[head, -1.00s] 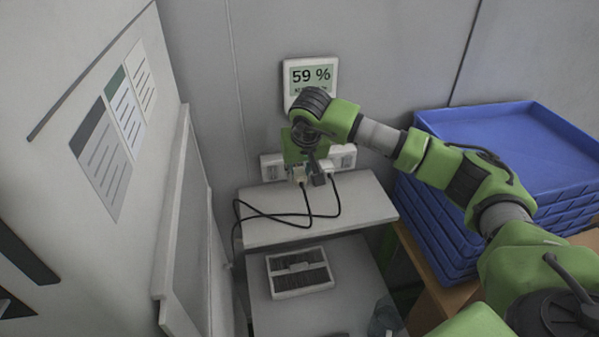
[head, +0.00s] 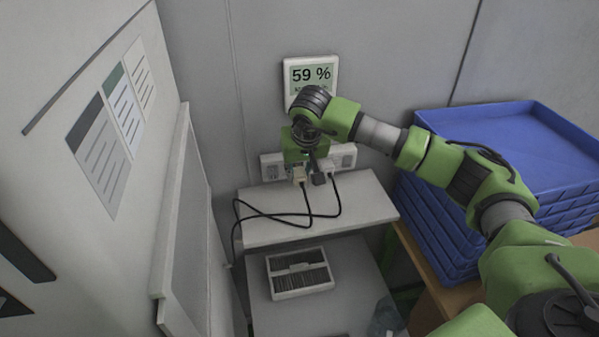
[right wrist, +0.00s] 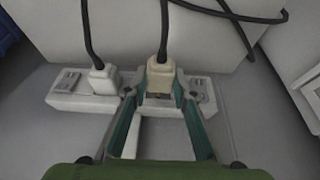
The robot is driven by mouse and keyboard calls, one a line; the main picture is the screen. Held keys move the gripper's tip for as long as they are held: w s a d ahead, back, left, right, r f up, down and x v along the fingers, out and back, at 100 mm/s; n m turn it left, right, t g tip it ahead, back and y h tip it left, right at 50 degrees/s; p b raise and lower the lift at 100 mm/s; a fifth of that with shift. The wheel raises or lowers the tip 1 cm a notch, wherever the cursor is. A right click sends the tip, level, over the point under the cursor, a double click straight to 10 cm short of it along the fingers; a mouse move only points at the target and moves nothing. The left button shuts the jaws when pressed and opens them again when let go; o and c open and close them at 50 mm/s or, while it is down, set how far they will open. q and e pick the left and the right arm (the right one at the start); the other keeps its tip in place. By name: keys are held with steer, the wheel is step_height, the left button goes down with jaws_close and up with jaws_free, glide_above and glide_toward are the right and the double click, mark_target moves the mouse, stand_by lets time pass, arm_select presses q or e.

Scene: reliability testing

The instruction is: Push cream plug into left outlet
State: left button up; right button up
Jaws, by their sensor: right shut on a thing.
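The cream plug (right wrist: 160,76) is held between the two fingers of my right gripper (right wrist: 157,100) in the right wrist view, its black cord running up. In the head view the cream plug (head: 299,175) shows below the right gripper (head: 310,163), at the white outlet strip (head: 271,168) on the wall. The strip also shows in the right wrist view (right wrist: 75,99), with socket holes by the plug's right side there. Metal shows at the plug's front end; I cannot tell whether it is in the outlet. My left gripper is out of view.
A white plug (head: 327,168) sits in the strip to the right, close to the gripper. Black cords (head: 270,215) loop over the white shelf (head: 350,205). A 59 % display (head: 311,75) hangs above. Blue trays (head: 530,150) stand at the right, and a slotted box (head: 300,289) lies below.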

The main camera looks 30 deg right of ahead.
mark_target(297, 165)
steer(key=shift+w+d+b, duration=0.2)
steer(key=shift+w+b, duration=0.3)
steer(key=shift+w, duration=0.35)
stand_by(1.7)
steer(key=shift+w+d+r, duration=0.2)
steer(key=shift+w+r, duration=0.2)
steer(key=shift+r, duration=0.05)
stand_by(0.7)
steer(key=o, duration=1.2)
steer(key=shift+w, duration=0.1)
steer(key=shift+r, duration=0.45)
steer(key=v, duration=0.5)
steer(key=s+v, duration=0.1)
steer(key=v, duration=0.4)
steer(key=shift+s+a, duration=0.15)
steer(key=shift+s, duration=0.05)
